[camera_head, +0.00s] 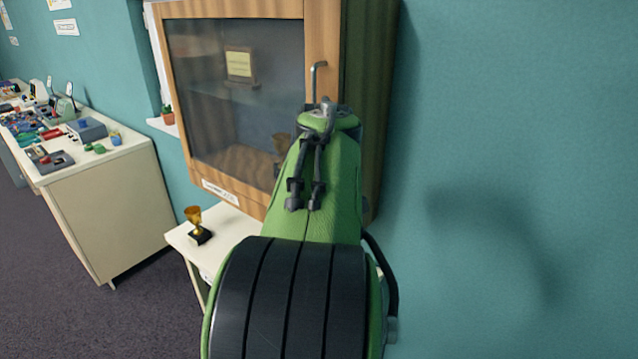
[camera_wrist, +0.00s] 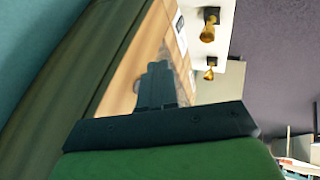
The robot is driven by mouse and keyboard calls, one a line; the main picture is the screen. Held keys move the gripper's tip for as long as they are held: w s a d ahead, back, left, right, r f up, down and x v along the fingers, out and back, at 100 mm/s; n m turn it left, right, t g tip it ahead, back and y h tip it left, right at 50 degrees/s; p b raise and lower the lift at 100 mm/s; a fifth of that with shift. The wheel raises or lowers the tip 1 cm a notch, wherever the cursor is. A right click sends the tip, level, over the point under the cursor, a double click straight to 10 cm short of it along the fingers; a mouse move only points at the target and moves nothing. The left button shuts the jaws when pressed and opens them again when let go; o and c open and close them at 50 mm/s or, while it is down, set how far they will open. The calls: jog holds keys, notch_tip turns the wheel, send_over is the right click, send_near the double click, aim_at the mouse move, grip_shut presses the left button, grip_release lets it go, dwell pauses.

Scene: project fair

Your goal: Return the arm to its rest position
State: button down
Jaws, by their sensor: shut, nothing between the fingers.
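My green arm reaches forward and up in front of the wooden display cabinet in the head view, and it hides my gripper there. In the wrist view my gripper (camera_wrist: 158,85) is shut and empty, its dark fingers together close to the wooden frame of the cabinet (camera_wrist: 128,70); I cannot tell whether they touch it. The cabinet (camera_head: 243,18) hangs on the wall with its glass door shut. Its metal handle (camera_head: 315,80) shows just beyond the end of my arm.
A gold trophy (camera_head: 195,228) stands on a small white table (camera_head: 180,240) below the cabinet. The wrist view shows two gold trophies (camera_wrist: 208,28). A cluttered cream counter (camera_head: 110,190) stands at the left. Teal wall (camera_head: 520,150) lies close on the right. The floor (camera_head: 60,290) at the lower left is clear.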

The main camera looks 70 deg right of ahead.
jog(key=v, duration=0.3)
jog(key=shift+a, duration=0.35)
